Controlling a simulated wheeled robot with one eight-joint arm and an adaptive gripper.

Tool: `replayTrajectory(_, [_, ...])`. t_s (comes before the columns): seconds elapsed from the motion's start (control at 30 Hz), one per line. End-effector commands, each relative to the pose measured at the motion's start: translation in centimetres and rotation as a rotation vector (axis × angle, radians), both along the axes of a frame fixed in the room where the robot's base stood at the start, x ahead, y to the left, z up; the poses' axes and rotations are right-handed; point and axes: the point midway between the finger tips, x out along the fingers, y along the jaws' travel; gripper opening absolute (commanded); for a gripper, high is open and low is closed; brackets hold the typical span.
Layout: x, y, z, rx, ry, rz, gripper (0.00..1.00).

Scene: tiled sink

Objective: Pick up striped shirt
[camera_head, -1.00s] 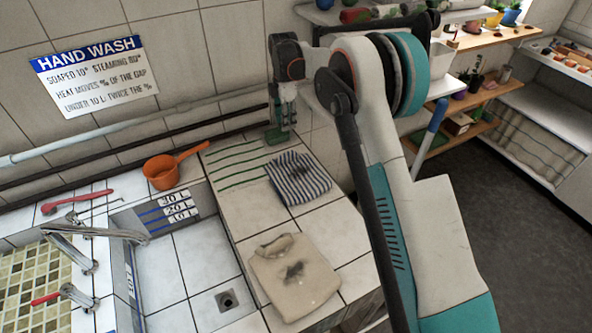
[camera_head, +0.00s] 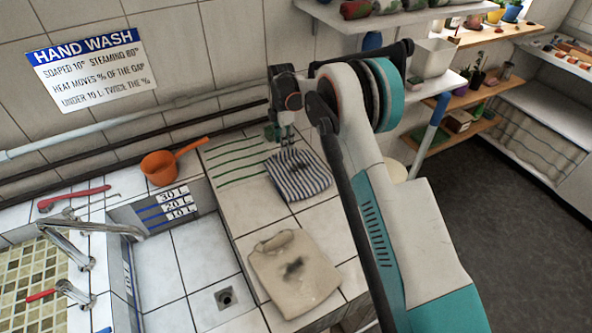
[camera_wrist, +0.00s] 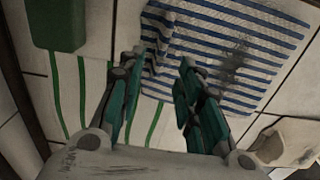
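The striped shirt (camera_head: 300,174), blue and white with a dark smudge, lies folded flat on the tiled counter. In the wrist view the shirt (camera_wrist: 255,50) fills the upper right. My gripper (camera_head: 283,138) is above the shirt's far left edge. In the wrist view my gripper (camera_wrist: 160,68) has its two fingers apart with nothing held between them, and the fingertips overlap the shirt's rumpled left edge. I cannot tell whether they touch the cloth.
A beige stained shirt (camera_head: 296,270) lies nearer on the counter. A green block (camera_wrist: 57,24) stands left of my gripper. An orange dipper (camera_head: 160,168) rests by the sink basin (camera_head: 205,255). The wall and pipes (camera_head: 130,112) run close behind.

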Motion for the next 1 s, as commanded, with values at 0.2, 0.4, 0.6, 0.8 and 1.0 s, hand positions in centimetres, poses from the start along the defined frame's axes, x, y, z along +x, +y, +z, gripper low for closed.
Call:
replayTrajectory(0.2, [0.0, 0.2, -3.1, 0.0, 0.0, 0.0, 0.33])
replayTrajectory(0.4, [-0.1, 0.2, -3.2, 0.0, 0.0, 0.0, 0.33])
replayTrajectory(0.6, [-0.1, 0.2, -3.2, 0.0, 0.0, 0.0, 0.0])
replayTrajectory(0.8, [-0.1, 0.2, -3.2, 0.0, 0.0, 0.0, 0.0])
replayTrajectory(1.0, [0.0, 0.2, -3.1, 0.0, 0.0, 0.0, 0.0])
